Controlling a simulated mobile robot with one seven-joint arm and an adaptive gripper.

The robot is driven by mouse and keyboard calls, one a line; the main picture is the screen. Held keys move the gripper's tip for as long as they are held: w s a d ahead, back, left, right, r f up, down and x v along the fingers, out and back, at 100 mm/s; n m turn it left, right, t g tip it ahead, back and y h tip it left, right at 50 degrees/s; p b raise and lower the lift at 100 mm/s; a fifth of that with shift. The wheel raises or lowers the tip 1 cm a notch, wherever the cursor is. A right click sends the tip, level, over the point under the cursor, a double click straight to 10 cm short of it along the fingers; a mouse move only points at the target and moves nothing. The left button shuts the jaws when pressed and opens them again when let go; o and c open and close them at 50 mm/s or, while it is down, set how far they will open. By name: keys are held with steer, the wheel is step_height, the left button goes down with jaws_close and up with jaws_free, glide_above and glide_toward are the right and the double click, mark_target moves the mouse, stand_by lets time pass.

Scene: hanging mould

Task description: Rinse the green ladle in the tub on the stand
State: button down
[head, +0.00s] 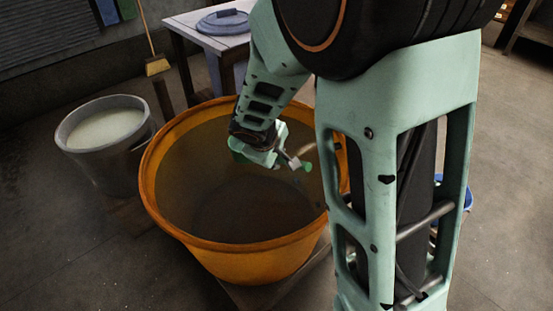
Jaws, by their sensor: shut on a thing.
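The large orange tub (255,262) stands on a low stand (292,287), of which only a part shows beneath it. The tub's inside is dark, and I cannot make out a water level. My gripper (294,163) is over the right part of the tub's opening, appearing below the far rim. It is shut on the green ladle (305,167), of which a small bright green part shows at the fingertips. The rest of the ladle is hidden or too small to tell. I cannot tell whether it touches anything in the tub.
A grey bucket (147,139) with pale liquid stands left of the tub. A broom (157,66) leans at the back. A blue object (468,196) is partly hidden at right. Floor at front left is clear.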

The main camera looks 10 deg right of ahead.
steer(key=shift+r+p, duration=2.25)
steer(key=shift+r, duration=0.95)
steer(key=shift+a, duration=0.1)
